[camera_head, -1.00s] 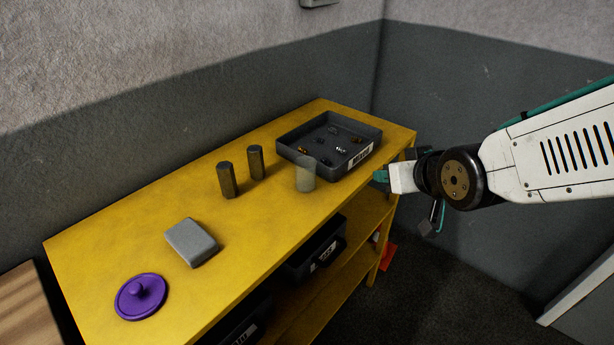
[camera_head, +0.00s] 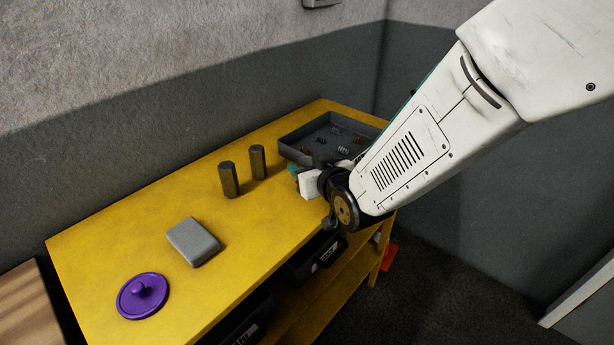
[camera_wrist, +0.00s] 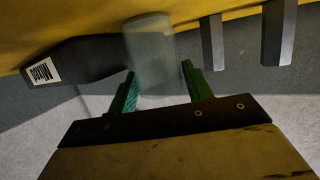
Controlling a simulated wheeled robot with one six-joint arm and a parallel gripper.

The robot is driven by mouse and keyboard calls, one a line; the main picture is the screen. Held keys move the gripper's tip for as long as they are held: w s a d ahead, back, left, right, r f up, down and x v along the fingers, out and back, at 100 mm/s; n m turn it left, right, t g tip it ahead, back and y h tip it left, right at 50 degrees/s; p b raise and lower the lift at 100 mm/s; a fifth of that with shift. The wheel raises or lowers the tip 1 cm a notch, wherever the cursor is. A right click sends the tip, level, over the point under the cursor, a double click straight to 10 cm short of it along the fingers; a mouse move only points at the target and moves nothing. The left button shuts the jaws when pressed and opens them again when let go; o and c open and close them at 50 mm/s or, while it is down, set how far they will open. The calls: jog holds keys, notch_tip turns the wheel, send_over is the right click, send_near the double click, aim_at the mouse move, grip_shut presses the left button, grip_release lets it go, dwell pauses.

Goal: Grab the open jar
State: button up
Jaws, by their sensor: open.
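The open jar is a clear, frosted-looking cylinder (camera_wrist: 151,52). In the wrist view it hangs down from the yellow bench top, as that picture is upside down. My gripper (camera_wrist: 160,82) is open there, with its two green fingers on either side of the jar's near end. I cannot tell whether they touch it. In the head view my arm hides the jar, and my gripper (camera_head: 296,177) shows only in part at the bench's front edge beside the tray. A purple lid with a knob (camera_head: 142,296) lies at the near left end of the bench.
The yellow bench (camera_head: 110,238) also bears a dark tray (camera_head: 291,152) of small parts, two dark hexagonal bars (camera_head: 229,180) (camera_head: 258,162) and a grey block (camera_head: 193,242). Dark bins (camera_head: 318,258) sit on the shelf below. The bench between block and bars is clear.

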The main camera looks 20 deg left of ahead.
jog(key=shift+w+a, duration=0.15)
jog(key=shift+w, duration=0.05)
jog(key=c, duration=0.6)
